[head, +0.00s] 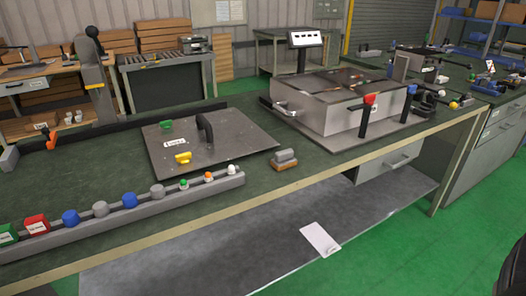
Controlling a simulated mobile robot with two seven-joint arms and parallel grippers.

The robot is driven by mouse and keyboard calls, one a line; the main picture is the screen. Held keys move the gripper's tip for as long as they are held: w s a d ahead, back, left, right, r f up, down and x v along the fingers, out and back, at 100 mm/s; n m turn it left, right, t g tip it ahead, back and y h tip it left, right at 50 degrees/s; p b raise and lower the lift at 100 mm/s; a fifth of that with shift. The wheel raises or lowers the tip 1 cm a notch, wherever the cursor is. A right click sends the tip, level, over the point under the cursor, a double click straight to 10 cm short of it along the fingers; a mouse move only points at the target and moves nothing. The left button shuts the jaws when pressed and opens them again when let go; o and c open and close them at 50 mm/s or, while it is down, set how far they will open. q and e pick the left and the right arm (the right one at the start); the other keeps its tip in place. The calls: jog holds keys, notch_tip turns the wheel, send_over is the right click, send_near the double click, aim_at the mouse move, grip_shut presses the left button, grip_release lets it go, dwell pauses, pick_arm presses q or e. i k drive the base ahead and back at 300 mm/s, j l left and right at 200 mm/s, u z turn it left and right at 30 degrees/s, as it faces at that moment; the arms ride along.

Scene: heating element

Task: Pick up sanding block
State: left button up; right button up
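The sanding block (285,159) appears to be the small block with a grey rounded top and a brown base. It rests on the dark green workbench top (330,168), close to the front edge. It lies between a dark flat plate (235,150) on its left and a large grey box-shaped fixture (340,100) on its right. Nothing is touching or covering it. Neither of my grippers shows in the head view.
A grey rail (150,207) with coloured knobs and buttons runs along the front left edge. The plate bears a black handle (206,131) and green and yellow pieces. A white sheet (321,239) lies on the lower shelf.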

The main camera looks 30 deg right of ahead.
aim_at(284, 159)
jog(key=z, duration=1.3)
jog(key=i+l, duration=0.3)
jog(key=i+l+u, duration=0.1)
jog(key=i+l, duration=0.15)
jog(key=l, duration=0.2)
